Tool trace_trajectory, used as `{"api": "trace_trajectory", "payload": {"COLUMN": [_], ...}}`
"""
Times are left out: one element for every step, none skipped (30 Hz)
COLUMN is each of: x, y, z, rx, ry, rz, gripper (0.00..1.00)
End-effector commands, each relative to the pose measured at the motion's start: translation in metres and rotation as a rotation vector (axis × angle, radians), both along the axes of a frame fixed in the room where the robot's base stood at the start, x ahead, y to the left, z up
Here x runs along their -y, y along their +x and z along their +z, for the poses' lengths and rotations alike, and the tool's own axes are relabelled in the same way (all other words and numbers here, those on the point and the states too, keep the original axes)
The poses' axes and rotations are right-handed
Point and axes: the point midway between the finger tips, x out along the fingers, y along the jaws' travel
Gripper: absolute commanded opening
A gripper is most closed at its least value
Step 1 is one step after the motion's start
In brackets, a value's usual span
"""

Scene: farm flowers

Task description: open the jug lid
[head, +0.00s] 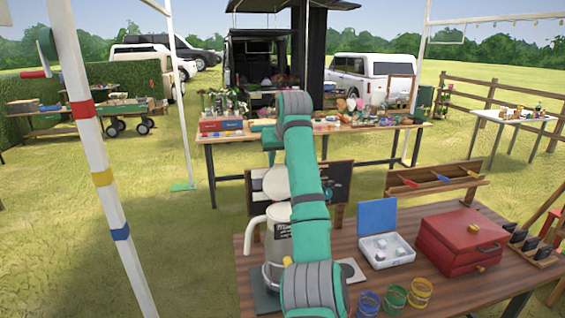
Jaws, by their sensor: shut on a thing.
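The jug (281,240) is a pale grey pot with a handle on its left side and dark lettering. It stands at the near table's left end, partly hidden behind my teal arm. Its round whitish lid (275,184) shows above the jug's top, tilted up with its face toward me. My gripper (271,160) is at the lid's upper edge, below my teal wrist. It is shut on the lid. The fingertips are small and partly hidden, so the exact contact is hard to see.
On the near table (350,275) are a white case with a raised blue lid (385,248), a red toolbox (460,241) and several coloured jars (395,297). A wooden tray (437,180) and dark board stand behind. A striped post (100,150) rises at left.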

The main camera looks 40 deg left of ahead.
Motion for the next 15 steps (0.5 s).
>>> {"api": "trace_trajectory", "payload": {"x": [-0.0019, -0.0023, -0.0026, -0.0024, -0.0021, -0.0016, -0.0012, -0.001, -0.0008, -0.0006, -0.0005, -0.0004, -0.0003, -0.0003, -0.0003], "y": [0.0007, 0.0014, 0.0023, 0.0033, 0.0042, 0.0054, 0.0061, 0.0068, 0.0074, 0.0079, 0.0082, 0.0086, 0.0086, 0.0087, 0.0088], "z": [-0.0045, -0.0053, -0.0054, -0.006, -0.0065, -0.0074, -0.0081, -0.0084, -0.0085, -0.0088, -0.0091, -0.0096, -0.0099, -0.0101, -0.0103], "rx": [-0.013, -0.017, -0.021, -0.024, -0.028, -0.031, -0.034, -0.035, -0.037, -0.039, -0.04, -0.042, -0.042, -0.043, -0.043], "ry": [-0.014, -0.02, -0.025, -0.03, -0.033, -0.038, -0.041, -0.044, -0.046, -0.049, -0.05, -0.051, -0.052, -0.053, -0.054], "rz": [0.0, 0.0, 0.0, -0.002, -0.002, -0.004, -0.005, -0.005, -0.006, -0.007, -0.007, -0.007, -0.007, -0.007, -0.007], "gripper": [0.0, 0.0, 0.0, 0.0, 0.0, 0.0, 0.0, 0.0, 0.0, 0.0, 0.0, 0.0, 0.0, 0.0, 0.0]}}
